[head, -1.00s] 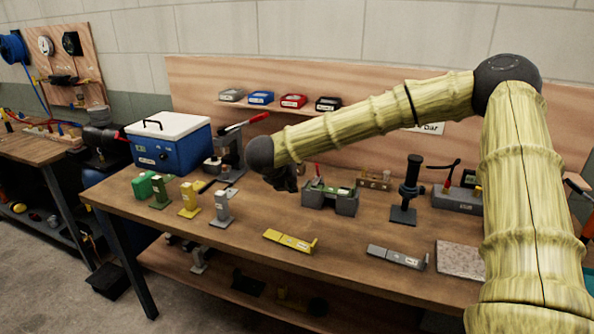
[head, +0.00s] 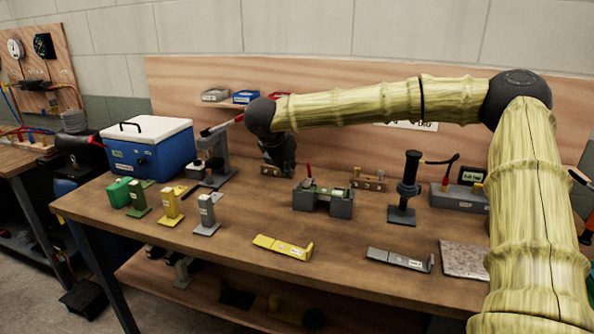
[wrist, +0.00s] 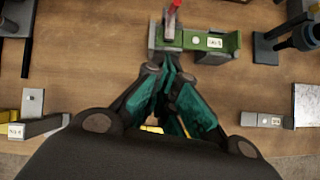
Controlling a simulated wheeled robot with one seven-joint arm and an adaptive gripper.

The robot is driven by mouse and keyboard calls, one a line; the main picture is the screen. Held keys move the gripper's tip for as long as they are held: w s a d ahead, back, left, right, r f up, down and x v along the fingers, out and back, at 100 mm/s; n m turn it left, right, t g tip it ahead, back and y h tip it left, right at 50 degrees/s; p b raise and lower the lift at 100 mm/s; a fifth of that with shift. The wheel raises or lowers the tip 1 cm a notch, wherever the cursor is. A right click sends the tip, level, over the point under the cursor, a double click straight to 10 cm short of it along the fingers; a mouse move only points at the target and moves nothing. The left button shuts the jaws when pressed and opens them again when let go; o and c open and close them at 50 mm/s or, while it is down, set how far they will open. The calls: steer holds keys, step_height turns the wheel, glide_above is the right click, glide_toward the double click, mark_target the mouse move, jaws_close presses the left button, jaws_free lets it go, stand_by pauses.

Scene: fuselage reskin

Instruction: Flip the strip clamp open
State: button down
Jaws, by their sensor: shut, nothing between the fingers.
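The strip clamp (wrist: 169,24) stands on a grey fixture (head: 342,206) near the middle of the bench, at the fixture's left part. Its red handle (head: 308,171) points up in the head view; the red tip shows at the top edge of the wrist view (wrist: 175,5). A green strip (wrist: 226,42) lies across the fixture. My gripper (wrist: 172,64) is shut and empty, its dark and teal fingers converging just below the clamp in the wrist view. In the head view my gripper (head: 284,172) hangs left of the fixture. I cannot tell whether it touches the clamp.
A black stand (head: 403,195) is right of the fixture. Yellow (head: 280,247) and grey (head: 398,260) brackets lie near the front edge. Several small upright blocks and a blue cooler (head: 150,150) are at left. Bench between fixture and front brackets is clear.

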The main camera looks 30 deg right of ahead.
steer(key=shift+w+d+f+p, duration=0.5)
steer(key=shift+w+d+f, duration=0.45)
steer(key=shift+d, duration=0.4)
steer(key=shift+w+d+f+p, duration=0.55)
steer(key=shift+w+d+f, duration=0.15)
steer(key=shift+d+f, duration=0.55)
steer(key=shift+w+d+f+p, duration=0.5)
steer(key=shift+w+d+f, duration=0.4)
steer(key=shift+d, duration=0.55)
steer(key=shift+r, duration=0.1)
steer(key=shift+r+p, duration=0.15)
steer(key=shift+p, duration=0.3)
steer(key=shift+d, duration=0.1)
